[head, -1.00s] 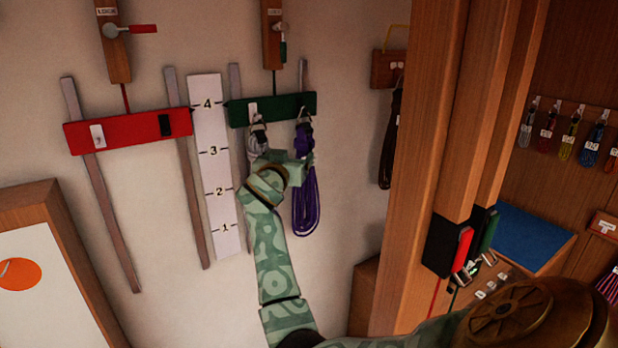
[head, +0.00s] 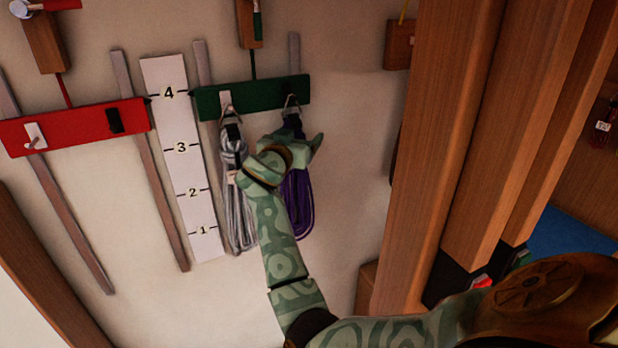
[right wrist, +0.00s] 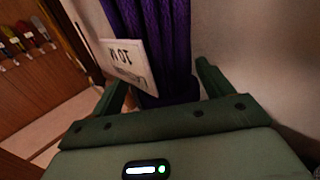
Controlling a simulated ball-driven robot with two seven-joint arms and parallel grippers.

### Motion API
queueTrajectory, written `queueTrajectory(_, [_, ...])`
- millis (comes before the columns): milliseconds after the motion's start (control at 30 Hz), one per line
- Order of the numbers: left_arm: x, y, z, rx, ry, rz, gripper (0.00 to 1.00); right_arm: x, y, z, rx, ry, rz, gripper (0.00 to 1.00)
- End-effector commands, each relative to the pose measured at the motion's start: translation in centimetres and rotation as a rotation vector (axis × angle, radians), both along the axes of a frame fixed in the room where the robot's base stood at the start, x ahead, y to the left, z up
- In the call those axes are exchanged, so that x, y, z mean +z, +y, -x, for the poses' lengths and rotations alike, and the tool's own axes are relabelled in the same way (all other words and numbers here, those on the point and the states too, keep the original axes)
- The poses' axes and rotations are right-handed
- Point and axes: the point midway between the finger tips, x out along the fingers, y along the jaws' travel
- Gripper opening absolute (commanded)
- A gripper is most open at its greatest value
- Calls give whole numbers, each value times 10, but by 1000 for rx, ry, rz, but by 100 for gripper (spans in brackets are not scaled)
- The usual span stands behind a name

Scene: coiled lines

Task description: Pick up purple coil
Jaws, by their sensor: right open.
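The purple coil (head: 299,208) hangs from a hook at the right end of the green bar (head: 253,96). My right gripper (head: 303,147) is in front of its upper part and hides some of it. In the right wrist view the purple coil (right wrist: 168,45) runs down between the two open fingers (right wrist: 160,88), with a finger on each side. I cannot tell whether either finger touches it. A white printed tag (right wrist: 127,62) hangs on the coil near the left finger. My left gripper is not in view.
A grey coil (head: 238,205) hangs just left of the purple one, close beside my right wrist. A numbered white scale (head: 185,160) and a red bar (head: 75,127) are further left. Wooden posts (head: 430,150) stand to the right.

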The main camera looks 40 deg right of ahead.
Motion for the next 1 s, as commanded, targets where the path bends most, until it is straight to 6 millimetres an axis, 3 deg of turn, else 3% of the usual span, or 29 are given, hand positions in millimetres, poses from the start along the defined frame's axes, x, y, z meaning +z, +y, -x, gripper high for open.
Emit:
queueTrajectory(100, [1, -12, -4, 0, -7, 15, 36, 0, 2, 0, 0, 0, -1, 80])
queueTrajectory(267, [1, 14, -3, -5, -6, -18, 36, 0, 2, 0, -1, 0, -1, 80])
queueTrajectory(400, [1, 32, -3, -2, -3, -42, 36, 0, 1, 0, -1, 0, -1, 44])
queueTrajectory(567, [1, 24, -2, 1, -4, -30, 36, -1, 1, 0, -2, 1, -2, 0])
queueTrajectory(733, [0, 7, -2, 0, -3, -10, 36, 0, 1, 0, -3, -1, 0, 0])
queueTrajectory(1000, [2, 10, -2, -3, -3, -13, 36, 3, -2, 0, -2, 0, -1, 0])
